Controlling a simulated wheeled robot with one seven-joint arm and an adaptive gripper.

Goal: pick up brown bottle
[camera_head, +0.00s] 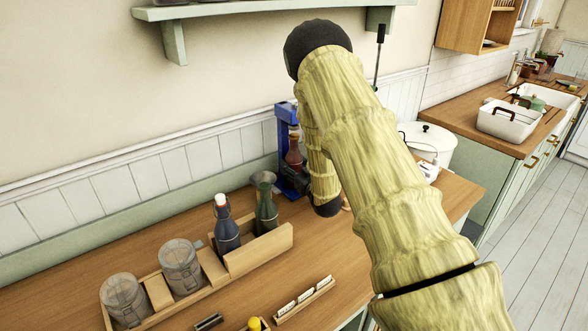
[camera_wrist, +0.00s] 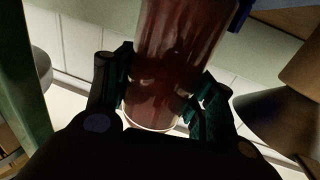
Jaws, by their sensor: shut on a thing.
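The brown bottle (camera_wrist: 178,50) is reddish brown and partly see-through. It stands large between the two dark fingers of my gripper (camera_wrist: 160,95) in the wrist view, with a finger against each side. Its base shows just beyond the gripper and its top is cut off by the frame. In the head view the bottle (camera_head: 294,152) shows as a small reddish-brown shape beside a blue upright frame (camera_head: 284,118), left of my arm. My arm hides much of the gripper there. I cannot tell whether the bottle touches the counter.
A wooden rack (camera_head: 262,252) on the counter holds a dark bottle (camera_head: 227,232), a green bottle (camera_head: 266,208) and glass jars (camera_head: 180,268). A white lidded pot (camera_head: 428,146) stands right of my arm. A shelf (camera_head: 270,10) is above.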

